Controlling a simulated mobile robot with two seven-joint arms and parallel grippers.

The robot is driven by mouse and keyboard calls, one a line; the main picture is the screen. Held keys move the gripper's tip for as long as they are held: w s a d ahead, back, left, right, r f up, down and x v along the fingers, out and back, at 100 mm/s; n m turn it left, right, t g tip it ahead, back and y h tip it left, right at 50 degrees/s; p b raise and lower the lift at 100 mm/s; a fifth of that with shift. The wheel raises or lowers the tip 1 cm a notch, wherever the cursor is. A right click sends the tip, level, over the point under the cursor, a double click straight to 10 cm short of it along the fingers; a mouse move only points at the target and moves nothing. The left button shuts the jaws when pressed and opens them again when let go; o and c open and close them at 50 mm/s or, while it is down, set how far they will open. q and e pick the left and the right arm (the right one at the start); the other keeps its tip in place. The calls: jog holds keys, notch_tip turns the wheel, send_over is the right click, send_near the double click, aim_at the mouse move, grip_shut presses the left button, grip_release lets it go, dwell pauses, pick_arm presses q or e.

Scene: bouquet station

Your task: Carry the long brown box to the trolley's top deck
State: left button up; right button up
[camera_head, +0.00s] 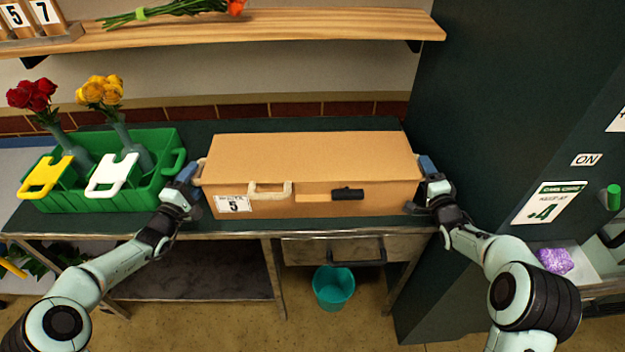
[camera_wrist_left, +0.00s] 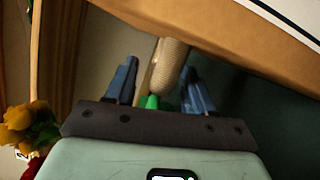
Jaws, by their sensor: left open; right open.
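The long brown box (camera_head: 310,160) sits on the dark green table top (camera_head: 230,127), with a "5" label, a pale handle and a black latch on its front. My left gripper (camera_head: 188,177) is at the box's left end, open. In the left wrist view its blue fingers (camera_wrist_left: 155,85) stand on either side of a pale rounded handle (camera_wrist_left: 170,65), with the brown box (camera_wrist_left: 215,35) beyond. My right gripper (camera_head: 430,175) is open at the box's right end; the handle there is mostly hidden. I cannot make out the trolley for certain.
A green crate (camera_head: 75,202) with red roses (camera_head: 32,95) and yellow roses (camera_head: 100,90) stands left of the box. A shelf (camera_head: 280,28) runs above. A dark green cabinet (camera_head: 470,100) rises close on the right. A teal bucket (camera_head: 333,288) stands on the floor below.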

pick_arm(q)
jog(key=shift+x, duration=1.2)
pick_arm(e)
jog(key=shift+w+a, duration=0.1)
jog(key=shift+w, duration=1.05)
pick_arm(q)
grip_shut()
pick_arm(e)
grip_shut()
pick_arm(q)
jog(key=shift+r, duration=0.15)
